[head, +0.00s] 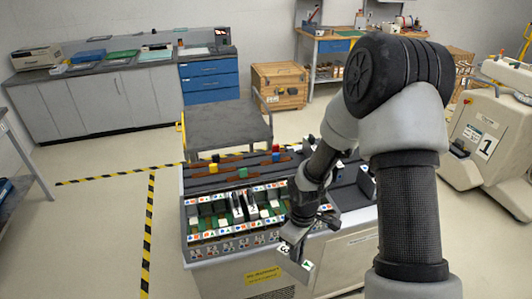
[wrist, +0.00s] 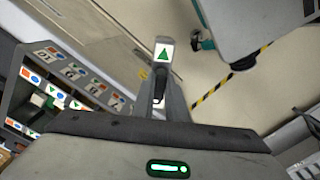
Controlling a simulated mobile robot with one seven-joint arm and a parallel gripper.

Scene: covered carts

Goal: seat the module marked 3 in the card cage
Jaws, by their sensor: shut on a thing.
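The module marked 3 (head: 292,236) is pale grey with a number 3 and a green triangle on a white label. It hangs tilted in my gripper (head: 303,217), which is shut on it, in front of the right part of the card cage. In the wrist view the module (wrist: 177,102) stands out from the jaws, its green triangle showing. The card cage (head: 192,238) is a grey rack on the cart with symbol labels along its edges; several modules stand in it. It also shows at left in the wrist view (wrist: 25,75). My arm hides its right end.
Behind the cage, the cart top holds brown strips with coloured blocks (head: 243,172). Dark upright pieces (head: 366,180) stand right of my gripper. A grey cart (head: 228,125) is behind. A white machine marked 1 (head: 490,140) is at right. The taped floor at left is clear.

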